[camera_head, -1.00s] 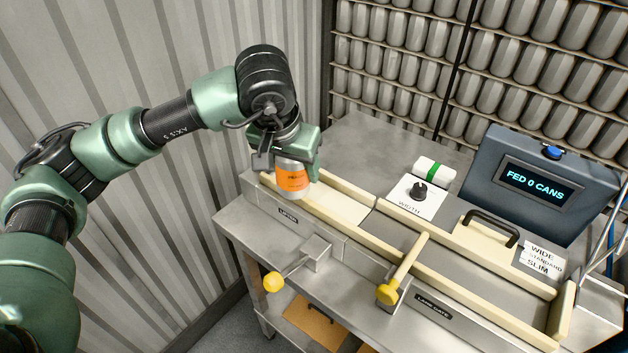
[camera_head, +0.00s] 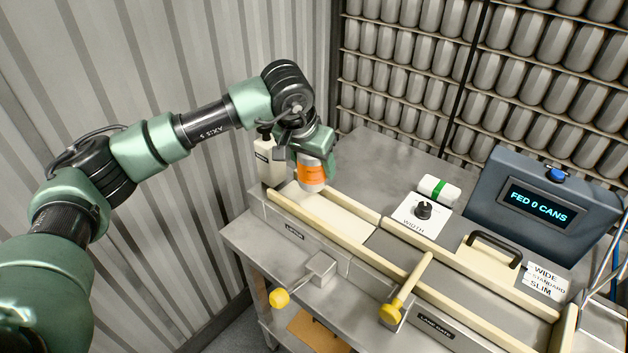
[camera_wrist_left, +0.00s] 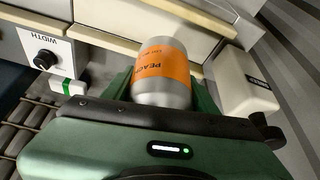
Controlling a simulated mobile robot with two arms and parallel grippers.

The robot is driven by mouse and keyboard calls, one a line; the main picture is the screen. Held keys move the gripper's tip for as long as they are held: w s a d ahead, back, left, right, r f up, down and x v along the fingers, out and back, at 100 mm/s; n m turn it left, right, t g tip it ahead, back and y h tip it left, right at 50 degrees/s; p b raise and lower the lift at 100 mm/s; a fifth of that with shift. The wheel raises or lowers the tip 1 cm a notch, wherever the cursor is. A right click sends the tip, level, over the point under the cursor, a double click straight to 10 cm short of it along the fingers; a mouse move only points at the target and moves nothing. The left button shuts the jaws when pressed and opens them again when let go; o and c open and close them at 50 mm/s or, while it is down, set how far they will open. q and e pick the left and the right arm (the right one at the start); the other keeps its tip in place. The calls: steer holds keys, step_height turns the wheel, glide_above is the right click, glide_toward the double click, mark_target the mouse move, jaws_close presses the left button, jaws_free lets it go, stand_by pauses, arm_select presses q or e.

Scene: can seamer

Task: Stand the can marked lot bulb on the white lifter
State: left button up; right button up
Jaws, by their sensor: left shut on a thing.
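A silver can with an orange label (camera_head: 312,173) is held upright, or nearly so, in my left gripper (camera_head: 308,160). In the left wrist view the can (camera_wrist_left: 162,75) sits between the fingers and its label reads PEACH; I see no bulb mark on the side that shows. The white lifter (camera_head: 335,211) is the pale plate at the left end of the lane, between cream rails. The can is over the far side of the lifter, and I cannot tell whether its base touches anything. My right gripper is not in view.
A cream bottle (camera_head: 268,163) with a black top stands just left of the gripper. A width knob (camera_head: 423,211), a green-and-white block (camera_head: 439,190) and a display reading FED 0 CANS (camera_head: 540,205) are to the right. Yellow-knobbed levers (camera_head: 280,297) stick out in front.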

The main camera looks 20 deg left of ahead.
arm_select(q)
step_height(320, 180, down, 2)
steer(key=shift+f, duration=0.25)
step_height(320, 180, down, 3)
steer(key=shift+f+p, duration=0.15)
steer(key=shift+p, duration=0.5)
steer(key=shift+f, duration=0.25)
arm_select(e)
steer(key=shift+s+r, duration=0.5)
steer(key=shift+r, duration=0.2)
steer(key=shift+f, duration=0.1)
arm_select(q)
steer(key=o, duration=0.9)
steer(key=shift+f, duration=0.15)
steer(key=o, duration=0.4)
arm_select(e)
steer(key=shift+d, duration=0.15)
arm_select(q)
steer(key=shift+r, duration=0.2)
